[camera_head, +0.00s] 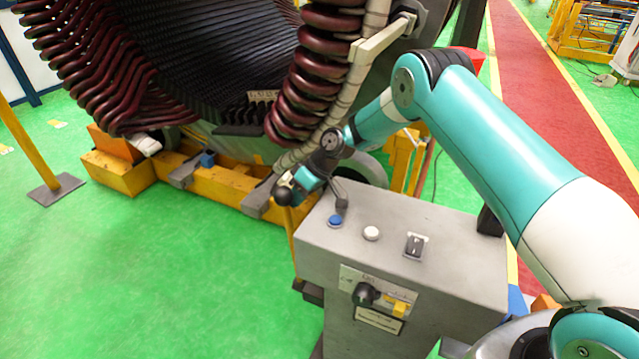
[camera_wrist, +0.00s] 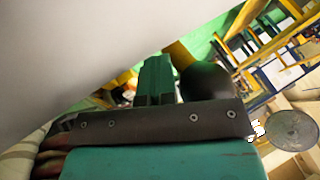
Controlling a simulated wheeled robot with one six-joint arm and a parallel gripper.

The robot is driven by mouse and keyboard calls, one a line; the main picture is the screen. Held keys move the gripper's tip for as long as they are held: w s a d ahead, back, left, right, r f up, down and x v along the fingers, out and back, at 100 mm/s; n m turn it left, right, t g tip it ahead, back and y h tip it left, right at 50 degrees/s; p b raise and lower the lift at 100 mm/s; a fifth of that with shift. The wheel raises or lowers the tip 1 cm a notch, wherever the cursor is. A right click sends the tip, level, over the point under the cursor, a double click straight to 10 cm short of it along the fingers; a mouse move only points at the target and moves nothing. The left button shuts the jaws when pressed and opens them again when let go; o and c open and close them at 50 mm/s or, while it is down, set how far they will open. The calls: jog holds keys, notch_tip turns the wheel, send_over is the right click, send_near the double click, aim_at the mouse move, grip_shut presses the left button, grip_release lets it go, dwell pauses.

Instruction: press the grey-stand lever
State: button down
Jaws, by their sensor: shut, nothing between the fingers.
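The grey stand (camera_head: 400,225) is in the lower middle of the head view. A black ball knob (camera_head: 283,195) shows at its upper left, above what looks like a thin yellow rod. A short dark lever (camera_head: 341,205) rises from the stand's top, partly behind my wrist. My gripper (camera_head: 302,186) is shut and empty, right beside the ball knob. In the wrist view, the ball knob (camera_wrist: 207,82) is just right of my shut fingers (camera_wrist: 157,80). I cannot tell whether they touch it.
On the stand's top are a blue button (camera_head: 335,221), a white button (camera_head: 371,233) and a switch (camera_head: 415,246). The large stator (camera_head: 205,65) with dark red coils stands close behind.

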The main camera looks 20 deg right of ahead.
jog(key=shift+s+a, duration=0.3)
jog(key=shift+s, duration=0.05)
jog(key=w+d+b+v, duration=0.1)
jog(key=b+v, duration=0.2)
jog(key=v, duration=0.9)
jog(key=shift+w+f, duration=0.3)
jog(key=shift+w, duration=0.05)
jog(key=shift+d, duration=0.15)
